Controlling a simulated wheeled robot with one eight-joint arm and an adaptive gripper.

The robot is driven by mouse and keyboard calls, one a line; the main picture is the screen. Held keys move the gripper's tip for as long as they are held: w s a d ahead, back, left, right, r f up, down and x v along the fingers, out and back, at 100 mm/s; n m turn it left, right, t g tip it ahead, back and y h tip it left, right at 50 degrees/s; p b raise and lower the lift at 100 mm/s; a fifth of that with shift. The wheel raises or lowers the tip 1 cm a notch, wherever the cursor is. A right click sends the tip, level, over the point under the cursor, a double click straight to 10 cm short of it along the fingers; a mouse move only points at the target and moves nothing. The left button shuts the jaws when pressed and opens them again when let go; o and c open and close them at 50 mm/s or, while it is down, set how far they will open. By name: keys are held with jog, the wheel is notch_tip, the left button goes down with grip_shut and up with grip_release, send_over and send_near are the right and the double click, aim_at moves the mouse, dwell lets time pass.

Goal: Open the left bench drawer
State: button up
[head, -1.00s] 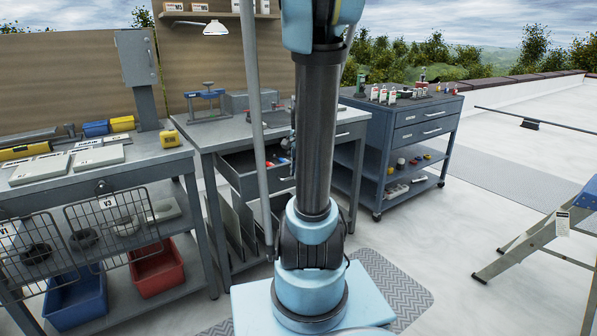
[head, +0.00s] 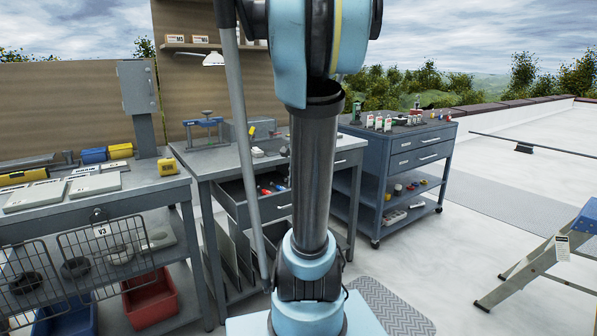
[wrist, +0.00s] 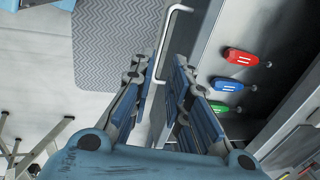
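The left bench drawer (head: 275,208) is in the middle bench (head: 208,170). It stands pulled out, with its inside and several small coloured items showing. My arm hides part of it in the head view. The drawer's bar handle (wrist: 166,42) shows in the wrist view. My gripper (wrist: 162,75) is open, with one finger on each side of the handle's lower end in the picture. I cannot tell whether a finger touches the handle. A red item (wrist: 241,57), a blue item (wrist: 227,85) and a green item (wrist: 219,107) lie inside the drawer.
A left bench (head: 90,190) has wire baskets (head: 105,245) and a red bin (head: 150,298). A drawer cart (head: 415,158) stands to the right. A stepladder (head: 545,250) is at the far right. The floor (head: 450,260) between cart and ladder is clear.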

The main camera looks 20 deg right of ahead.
jog(key=r, duration=0.4)
jog(key=shift+s+d+r, duration=0.15)
jog(key=shift+s+r, duration=0.2)
jog(key=s+a+f+n, duration=0.4)
jog(key=s+f+n, duration=0.3)
jog(key=s, duration=0.2)
jog(key=s+a+f+n, duration=0.5)
jog(key=s+f+n, duration=0.2)
jog(key=s+f, duration=0.1)
jog(key=shift+s+f+h, duration=0.3)
jog(key=shift+s+h, duration=0.1)
jog(key=shift+s, duration=0.45)
jog(key=shift+w+f, duration=0.2)
jog(key=shift+w, duration=0.25)
